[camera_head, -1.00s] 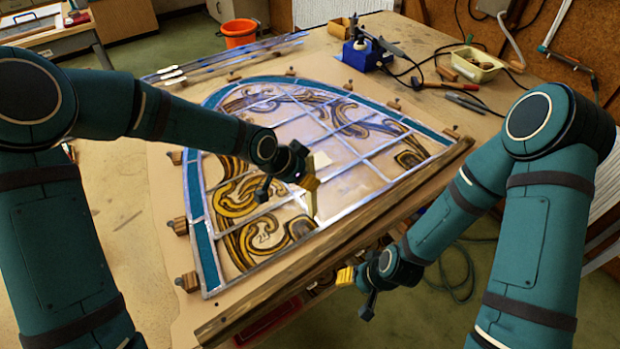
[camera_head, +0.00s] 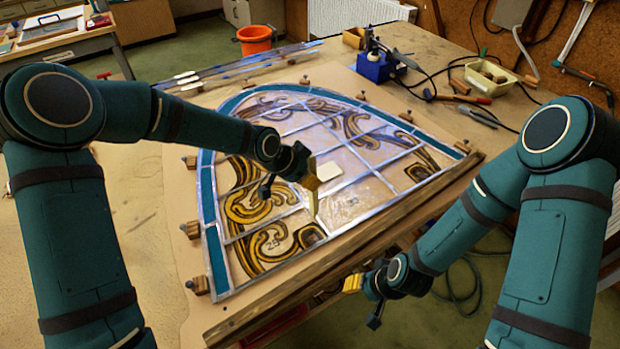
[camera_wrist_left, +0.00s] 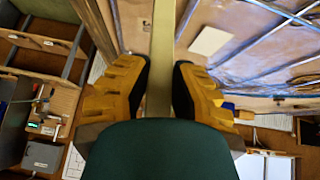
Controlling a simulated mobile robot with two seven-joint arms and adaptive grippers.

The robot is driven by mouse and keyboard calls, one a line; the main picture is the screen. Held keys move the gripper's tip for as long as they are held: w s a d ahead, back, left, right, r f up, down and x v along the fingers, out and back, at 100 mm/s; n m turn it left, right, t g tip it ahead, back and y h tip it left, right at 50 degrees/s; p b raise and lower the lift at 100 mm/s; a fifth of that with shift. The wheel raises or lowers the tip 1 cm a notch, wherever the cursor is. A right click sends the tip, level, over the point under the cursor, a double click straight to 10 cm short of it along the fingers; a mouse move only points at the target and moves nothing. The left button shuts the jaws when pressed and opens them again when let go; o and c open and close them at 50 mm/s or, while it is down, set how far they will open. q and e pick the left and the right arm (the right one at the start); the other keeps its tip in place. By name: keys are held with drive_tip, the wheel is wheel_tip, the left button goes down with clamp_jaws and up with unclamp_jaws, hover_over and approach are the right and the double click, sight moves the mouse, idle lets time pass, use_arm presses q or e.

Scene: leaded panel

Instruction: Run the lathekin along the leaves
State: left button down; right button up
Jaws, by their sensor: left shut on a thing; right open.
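The leaded panel (camera_head: 262,205) lies on the bench. It has a blue-green curved border, grey lead leaves (camera_head: 372,166) and yellow-brown scrollwork. My left gripper (camera_head: 312,182) is over its middle, shut on the lathekin (camera_head: 316,204), a thin pale strip pointing down. The strip also shows between the yellow fingers in the left wrist view (camera_wrist_left: 162,60). Its lower end is close to the panel near the scrollwork; whether it touches a leaf I cannot tell. My right gripper (camera_head: 352,284) is open and empty, in front of the panel's near wooden edge.
A pale square (camera_head: 328,172) lies on the panel beside the left gripper. Small wooden blocks ring the curved edge, and a wooden batten (camera_head: 420,218) runs along the near side. A blue box (camera_head: 375,67), a tray (camera_head: 490,78) and lead strips (camera_head: 240,68) stand behind.

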use_arm(q)
drive_tip(key=w+a, duration=0.1)
drive_tip(key=w+a+p, duration=0.1)
drive_tip(key=w, duration=0.1)
drive_tip(key=shift+w+a, duration=0.3)
idle(0.5)
wheel_tip(320, 180, up, 5)
drive_tip(key=shift+f+p, duration=0.1)
drive_tip(key=shift+p, duration=0.55)
